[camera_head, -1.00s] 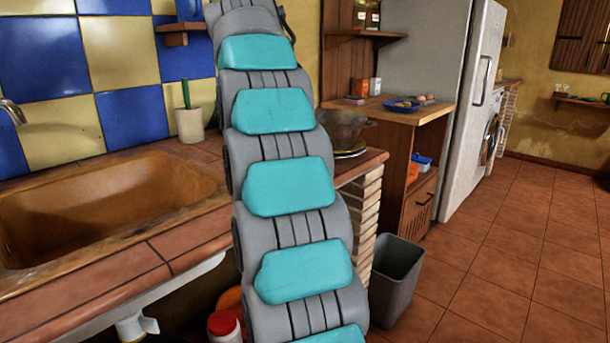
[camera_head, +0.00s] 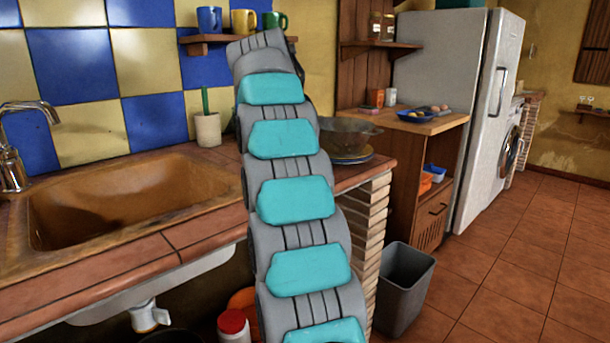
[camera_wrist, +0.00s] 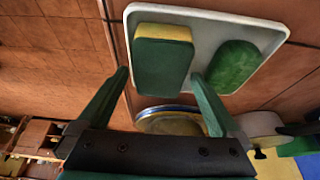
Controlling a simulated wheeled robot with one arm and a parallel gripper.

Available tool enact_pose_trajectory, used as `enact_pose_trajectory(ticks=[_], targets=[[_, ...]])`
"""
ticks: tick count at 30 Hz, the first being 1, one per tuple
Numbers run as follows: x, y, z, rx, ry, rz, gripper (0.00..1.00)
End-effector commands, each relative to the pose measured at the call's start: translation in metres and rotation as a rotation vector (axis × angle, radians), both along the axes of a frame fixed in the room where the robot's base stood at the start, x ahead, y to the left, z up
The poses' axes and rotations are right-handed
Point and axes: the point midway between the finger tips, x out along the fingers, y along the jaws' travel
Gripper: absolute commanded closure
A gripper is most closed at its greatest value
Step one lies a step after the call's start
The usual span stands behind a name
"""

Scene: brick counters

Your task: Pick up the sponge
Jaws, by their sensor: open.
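The sponge (camera_wrist: 163,62), a green block with a yellow face along its top edge in the picture, lies on a white tray (camera_wrist: 206,20) in the wrist view. Beside it on the tray is a rounded dark green object (camera_wrist: 232,66). My gripper (camera_wrist: 160,78) is open and empty. Its fingers point toward the tray, with the sponge ahead between the fingertips in the picture; I cannot tell the remaining distance. In the head view my arm hides the gripper, and the sponge is not visible.
A brown sink (camera_head: 120,205) is set in the tiled counter at left. A green-handled cup (camera_head: 207,129), a colander (camera_head: 345,137) and stacked plates (camera_head: 352,158) stand near my arm. A grey bin (camera_head: 404,285) is on the floor. Open floor lies at right.

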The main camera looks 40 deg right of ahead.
Motion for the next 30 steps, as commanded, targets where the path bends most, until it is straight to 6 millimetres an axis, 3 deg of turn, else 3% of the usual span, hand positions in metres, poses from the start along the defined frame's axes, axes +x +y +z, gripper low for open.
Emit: enact_pose_trajectory(ticks=[4,25,30], targets=[[0.0000,0.0000,-0.0020,0.000,0.000,0.000,0.02],[0.0000,0.0001,-0.0017,0.000,0.000,0.000,0.81],[0.0000,0.0001,-0.0017,0.000,0.000,0.000,0.81]])
